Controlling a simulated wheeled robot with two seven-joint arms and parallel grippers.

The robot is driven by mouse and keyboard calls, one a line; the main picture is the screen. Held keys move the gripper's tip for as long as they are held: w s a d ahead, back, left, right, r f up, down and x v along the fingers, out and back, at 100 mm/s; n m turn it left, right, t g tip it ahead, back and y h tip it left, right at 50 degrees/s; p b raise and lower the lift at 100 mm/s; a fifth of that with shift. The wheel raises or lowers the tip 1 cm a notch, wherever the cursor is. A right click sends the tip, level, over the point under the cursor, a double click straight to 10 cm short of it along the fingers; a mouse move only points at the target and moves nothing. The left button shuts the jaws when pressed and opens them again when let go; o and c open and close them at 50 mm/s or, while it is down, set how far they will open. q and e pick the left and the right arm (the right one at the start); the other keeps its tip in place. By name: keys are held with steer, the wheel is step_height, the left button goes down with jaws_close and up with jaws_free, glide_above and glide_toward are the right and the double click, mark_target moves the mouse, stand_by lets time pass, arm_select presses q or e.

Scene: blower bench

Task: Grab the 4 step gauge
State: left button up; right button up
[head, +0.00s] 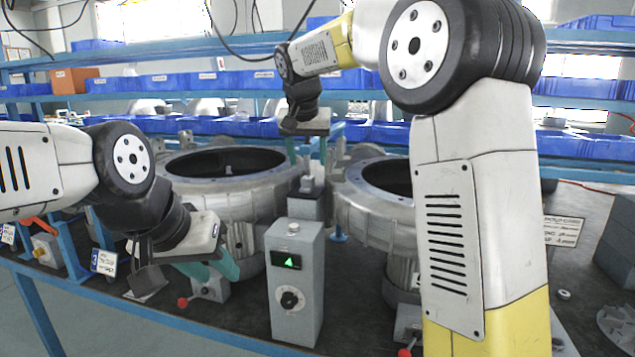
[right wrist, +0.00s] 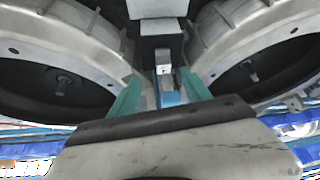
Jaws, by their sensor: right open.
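No thing marked as the 4 step gauge can be read. A small grey metal piece (head: 309,182) stands on a grey block (head: 305,207) between two blower housings, and may be the gauge. My right gripper (head: 308,158) is open just above and behind it, its teal fingers apart. In the right wrist view, a small metal piece (right wrist: 165,78) shows between the open fingertips (right wrist: 158,88); contact cannot be told. My left gripper (head: 208,276) has its teal fingers apart, over a small grey block with a red knob (head: 183,302) at the bench's front.
A grey control box (head: 297,300) with a green display and dial stands at front centre. Round blower housings (head: 180,180) and (head: 385,220) flank the middle. Blue bins (head: 190,82) line the racks behind. A card marked 3 (head: 105,262) is at left. Grey blocks (head: 620,240) stand at right.

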mark_target(307, 179)
steer(key=x, duration=0.7)
steer(key=shift+w+a+f, duration=0.25)
steer(key=shift+a+f, duration=0.05)
steer(key=shift+a, duration=0.05)
jaws_close()
